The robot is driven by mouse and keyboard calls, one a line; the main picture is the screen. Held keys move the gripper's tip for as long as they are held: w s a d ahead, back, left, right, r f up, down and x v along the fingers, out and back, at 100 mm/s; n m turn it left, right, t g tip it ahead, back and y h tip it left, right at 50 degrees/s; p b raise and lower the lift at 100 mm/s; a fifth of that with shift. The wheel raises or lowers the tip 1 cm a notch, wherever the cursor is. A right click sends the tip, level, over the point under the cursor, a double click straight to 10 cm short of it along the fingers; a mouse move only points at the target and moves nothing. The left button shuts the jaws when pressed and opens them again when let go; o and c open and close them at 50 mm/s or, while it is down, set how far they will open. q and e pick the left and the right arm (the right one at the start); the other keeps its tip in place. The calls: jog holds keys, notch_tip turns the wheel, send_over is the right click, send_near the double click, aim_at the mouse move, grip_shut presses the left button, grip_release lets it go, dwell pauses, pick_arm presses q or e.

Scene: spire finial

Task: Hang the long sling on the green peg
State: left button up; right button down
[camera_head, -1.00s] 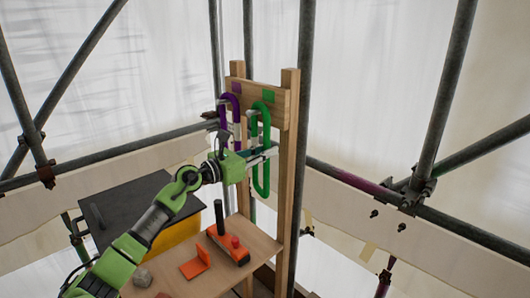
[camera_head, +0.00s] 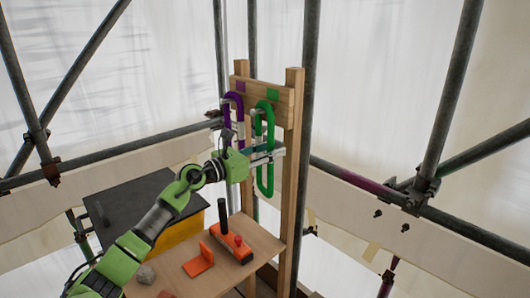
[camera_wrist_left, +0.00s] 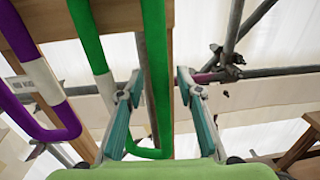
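The long green sling (camera_head: 270,178) is an upright closed loop with a pale band, at the right half of the wooden rack. Its top is at a peg below the green patch (camera_head: 272,94); the peg itself is hardly visible. My left gripper (camera_head: 277,151) is at the middle of this loop. In the left wrist view the open fingers (camera_wrist_left: 158,80) stand apart, with one strand of the green sling (camera_wrist_left: 155,50) between them. I cannot tell whether they touch it. A shorter purple sling (camera_head: 227,105) hangs left of it. My right gripper is out of view.
The rack's right post (camera_head: 291,140) stands close to the fingertips. Below is a wooden shelf (camera_head: 262,240) with an orange tool (camera_head: 232,245) and an orange bracket (camera_head: 199,260). A dark box lid (camera_head: 135,205) is at the left. Scaffold tubes surround the rack.

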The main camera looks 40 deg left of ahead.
pick_arm(q)
jog(key=s+a, duration=0.1)
jog(key=s, duration=1.1)
jog(key=shift+a, duration=0.4)
jog(key=shift+w, duration=0.1)
